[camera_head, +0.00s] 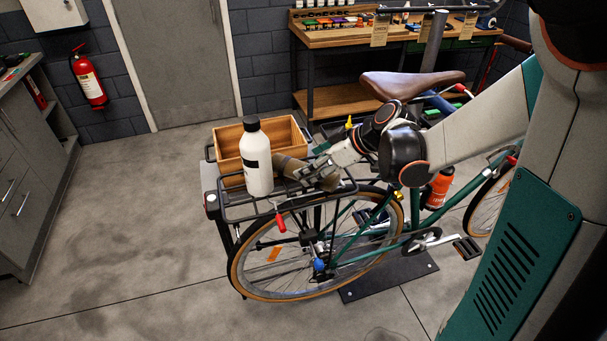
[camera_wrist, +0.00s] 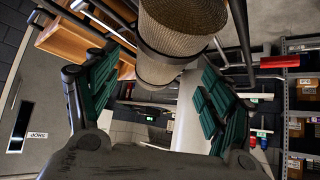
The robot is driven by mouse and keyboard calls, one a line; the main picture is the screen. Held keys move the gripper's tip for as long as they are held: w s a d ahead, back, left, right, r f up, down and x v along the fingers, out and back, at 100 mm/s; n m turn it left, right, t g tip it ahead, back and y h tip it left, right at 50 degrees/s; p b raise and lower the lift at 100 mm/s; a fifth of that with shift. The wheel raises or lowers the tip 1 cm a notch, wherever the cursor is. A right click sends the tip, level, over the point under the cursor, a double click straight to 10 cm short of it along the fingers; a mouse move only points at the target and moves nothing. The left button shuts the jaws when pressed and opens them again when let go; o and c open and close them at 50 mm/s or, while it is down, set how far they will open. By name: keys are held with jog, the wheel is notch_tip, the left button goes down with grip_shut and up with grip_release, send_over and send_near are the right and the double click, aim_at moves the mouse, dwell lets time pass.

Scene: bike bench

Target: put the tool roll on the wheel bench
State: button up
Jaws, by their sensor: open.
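A brown-grey roll (camera_head: 290,168), which looks like the tool roll, lies on the bicycle's rear rack beside a white bottle. My gripper (camera_head: 315,172) is at the right end of the roll. In the wrist view the gripper (camera_wrist: 160,82) is open, with green pads spread apart.
The white bottle (camera_head: 257,160) stands on the rack (camera_head: 240,212), in front of an open wooden box (camera_head: 228,140). The bicycle saddle (camera_head: 412,84) is close to my arm. A grey cabinet (camera_head: 20,165) is at the left. The floor (camera_head: 120,230) between is clear.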

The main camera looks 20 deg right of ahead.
jog(key=x, duration=0.3)
jog(key=shift+f+b, duration=0.15)
jog(key=shift+b, duration=0.2)
jog(key=c, duration=1.5)
jog(key=shift+c, duration=0.2)
